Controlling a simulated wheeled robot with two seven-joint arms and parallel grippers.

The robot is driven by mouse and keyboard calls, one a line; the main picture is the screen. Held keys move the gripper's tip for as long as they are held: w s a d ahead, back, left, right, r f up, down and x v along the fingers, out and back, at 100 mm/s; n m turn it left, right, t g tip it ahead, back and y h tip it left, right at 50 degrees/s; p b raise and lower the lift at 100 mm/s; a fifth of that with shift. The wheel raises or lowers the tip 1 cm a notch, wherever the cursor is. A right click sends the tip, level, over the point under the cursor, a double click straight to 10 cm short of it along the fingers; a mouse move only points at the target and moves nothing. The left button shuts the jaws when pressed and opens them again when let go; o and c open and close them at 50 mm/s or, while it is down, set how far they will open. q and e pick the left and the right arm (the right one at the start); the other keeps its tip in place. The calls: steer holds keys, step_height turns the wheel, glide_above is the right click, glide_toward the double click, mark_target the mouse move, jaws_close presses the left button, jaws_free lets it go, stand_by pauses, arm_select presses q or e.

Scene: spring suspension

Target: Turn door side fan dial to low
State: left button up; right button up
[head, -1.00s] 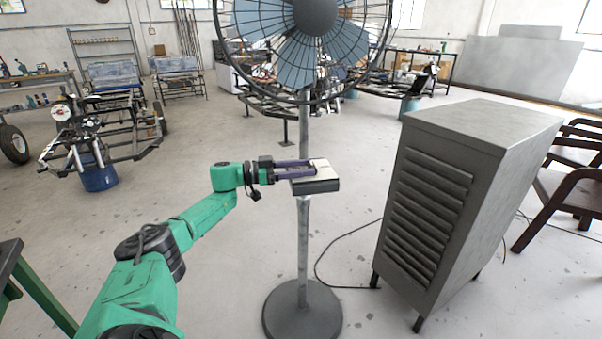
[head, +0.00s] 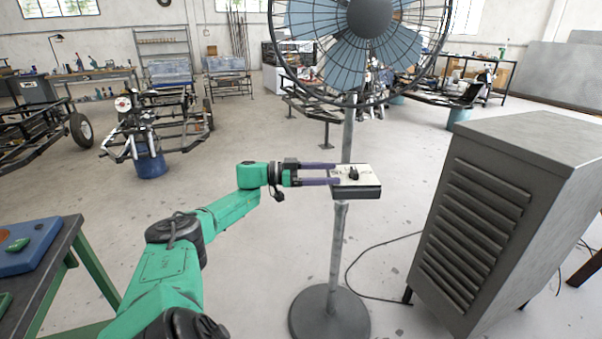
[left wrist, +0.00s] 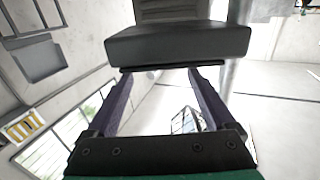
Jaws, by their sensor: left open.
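The fan's control box (head: 358,191) is fixed to the pole below the fan (head: 370,45), with a pale top face. A small black dial (head: 353,173) stands on that face; the setting it points to is too small to read. My left gripper (head: 337,174) is open and empty, its purple fingers pointing right at the box's left edge, left of the dial and apart from it. In the left wrist view, the dark box (left wrist: 178,44) lies just beyond the open fingers (left wrist: 160,72); the dial is not visible there. My right gripper is not in view.
A tall louvred grey cabinet (head: 505,200) stands right of the fan pole. The fan's round base (head: 330,314) and a cable are on the floor. A green-legged table (head: 60,270) is at the lower left.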

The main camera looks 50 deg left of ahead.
arm_select(q)
steer(key=v, duration=0.9)
steer(key=shift+s, duration=0.15)
step_height(320, 180, down, 29)
steer(key=s+a+n+y, duration=0.1)
steer(key=a+n+y, duration=0.1)
steer(key=n+y, duration=0.55)
steer(key=s+d+f+g+y, duration=0.1)
steer(key=s+d+f+y, duration=0.15)
steer(key=f, duration=0.45)
steer(key=s+d+f+g+y, duration=0.1)
steer(key=s+f+g, duration=0.1)
steer(key=s+f, duration=0.3)
steer(key=s+d+f+m+g+y, duration=0.1)
steer(key=s+d+f+g, duration=0.2)
steer(key=s+d+f, duration=0.4)
steer(key=s+d+f+g, duration=0.2)
steer(key=s+d+f, duration=0.2)
steer(key=f, duration=0.5)
steer(key=s+d+f+m+g+h, duration=0.1)
steer(key=s+d+f+g, duration=0.2)
steer(key=s+d, duration=0.4)
steer(key=s+d+f+g, duration=0.2)
steer(key=s+d+f, duration=0.2)
steer(key=s+d, duration=0.3)
step_height(320, 180, up, 12)
steer(key=d+p, duration=0.1)
steer(key=p, duration=1.1)
steer(key=shift+d+p, duration=0.25)
steer(key=shift+p, duration=0.05)
